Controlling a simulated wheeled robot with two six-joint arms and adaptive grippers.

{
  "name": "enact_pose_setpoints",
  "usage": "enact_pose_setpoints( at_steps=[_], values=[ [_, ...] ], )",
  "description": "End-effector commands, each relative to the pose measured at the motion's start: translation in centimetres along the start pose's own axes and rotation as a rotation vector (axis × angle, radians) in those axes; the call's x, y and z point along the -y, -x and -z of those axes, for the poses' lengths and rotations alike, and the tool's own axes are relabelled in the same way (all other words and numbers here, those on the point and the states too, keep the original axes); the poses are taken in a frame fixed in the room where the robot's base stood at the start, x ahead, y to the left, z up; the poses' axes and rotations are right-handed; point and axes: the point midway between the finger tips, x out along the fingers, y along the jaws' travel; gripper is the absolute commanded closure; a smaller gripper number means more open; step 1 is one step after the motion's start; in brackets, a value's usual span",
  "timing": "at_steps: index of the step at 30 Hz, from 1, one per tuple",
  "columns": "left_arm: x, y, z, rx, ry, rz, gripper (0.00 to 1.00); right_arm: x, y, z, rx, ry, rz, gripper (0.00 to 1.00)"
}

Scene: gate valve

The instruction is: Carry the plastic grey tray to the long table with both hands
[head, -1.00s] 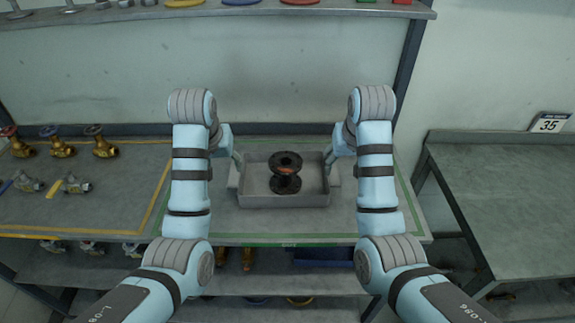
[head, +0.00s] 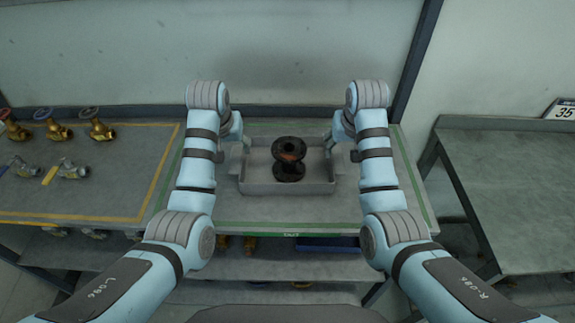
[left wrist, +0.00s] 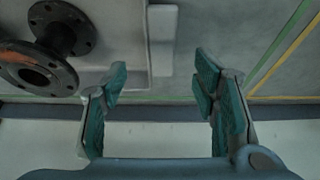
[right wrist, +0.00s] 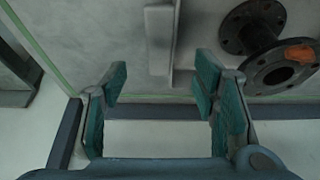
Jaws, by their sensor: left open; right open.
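The grey tray (head: 288,187) sits on the workbench (head: 300,210) inside a green-lined area, with a black spool-shaped flanged part (head: 288,160) standing in it. My left gripper (head: 240,142) is open beside the tray's left end. My right gripper (head: 331,141) is open beside its right end. In the left wrist view, the tray's side handle (left wrist: 163,40) lies ahead of and between the open fingers (left wrist: 160,78), apart from them. The right wrist view shows the other handle (right wrist: 159,40) likewise ahead of the open fingers (right wrist: 160,78). Neither gripper touches the tray visibly.
A separate grey table (head: 510,180) stands at the right, with a gap between it and the workbench. Several valves (head: 58,132) stand in a yellow-lined area at the left. A wall and dark post (head: 415,60) are behind. A lower shelf (head: 270,265) holds parts.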

Motion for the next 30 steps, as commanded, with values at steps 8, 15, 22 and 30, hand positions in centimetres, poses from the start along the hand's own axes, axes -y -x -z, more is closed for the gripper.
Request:
enact_pose_setpoints(
  at_steps=[8,15,22,30],
  values=[
    [0.0,-5.4,0.0,0.002,0.0,0.0,0.46,0.0,-5.4,-0.1,0.003,0.001,0.0,0.46],
    [0.0,-8.0,0.0,0.0,0.001,0.0,0.46,0.0,-8.0,0.0,0.001,0.001,0.0,0.46],
    [0.0,-8.3,0.0,-0.002,0.001,0.0,0.46,0.1,-8.3,0.0,-0.001,0.001,0.001,0.46],
    [0.0,-8.3,0.0,-0.001,0.001,0.0,0.75,0.1,-8.3,0.0,-0.001,0.001,0.001,0.75]
  ],
)
